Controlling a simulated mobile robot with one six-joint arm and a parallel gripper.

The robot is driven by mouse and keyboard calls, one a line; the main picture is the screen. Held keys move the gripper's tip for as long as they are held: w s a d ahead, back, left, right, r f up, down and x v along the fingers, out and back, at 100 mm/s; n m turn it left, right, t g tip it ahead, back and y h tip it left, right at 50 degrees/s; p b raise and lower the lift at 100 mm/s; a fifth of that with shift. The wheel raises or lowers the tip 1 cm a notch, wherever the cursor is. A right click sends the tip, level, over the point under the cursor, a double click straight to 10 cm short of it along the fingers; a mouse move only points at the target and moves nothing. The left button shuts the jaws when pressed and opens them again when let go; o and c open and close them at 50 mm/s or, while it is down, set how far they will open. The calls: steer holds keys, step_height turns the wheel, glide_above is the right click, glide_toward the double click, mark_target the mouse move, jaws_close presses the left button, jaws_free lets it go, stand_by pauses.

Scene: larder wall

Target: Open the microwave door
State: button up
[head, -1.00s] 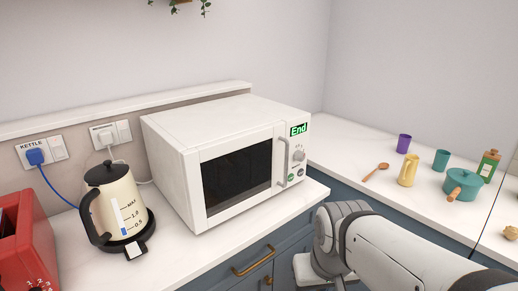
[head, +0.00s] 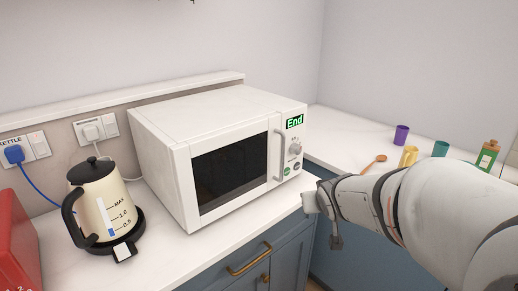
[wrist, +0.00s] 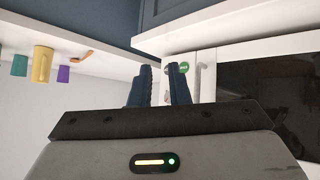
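The white microwave (head: 205,118) stands on the counter, and its door (head: 230,172) is closed against the body. The vertical grey handle (head: 279,157) is at the door's right edge, beside the control panel (head: 295,145) with its green "End" display. In the wrist view, which looks upside down, the dark window and pale handle (wrist: 207,75) show to the right of my fingers. My gripper (wrist: 160,82) has its two dark fingers apart with nothing visible between them. In the head view it is in front of the microwave's lower right, its fingertips not clearly visible.
A cream kettle (head: 102,205) stands left of the microwave, and a red appliance (head: 12,240) is at the far left. Blue drawers with brass handles (head: 250,260) are below.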

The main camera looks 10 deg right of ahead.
steer(key=w+n+t+y, duration=0.1)
steer(key=w+t+y, duration=0.15)
steer(key=w, duration=0.45)
steer(key=n+t+y+b, duration=0.2)
steer(key=n+t+y, duration=0.2)
steer(key=y, duration=0.3)
glide_toward(283, 157)
steer(key=x, duration=0.8)
steer(key=p+x, duration=0.1)
steer(key=x, duration=0.1)
steer(key=shift+w+f, duration=0.3)
steer(key=shift+w, duration=0.1)
steer(key=shift+c, duration=0.2)
jaws_close()
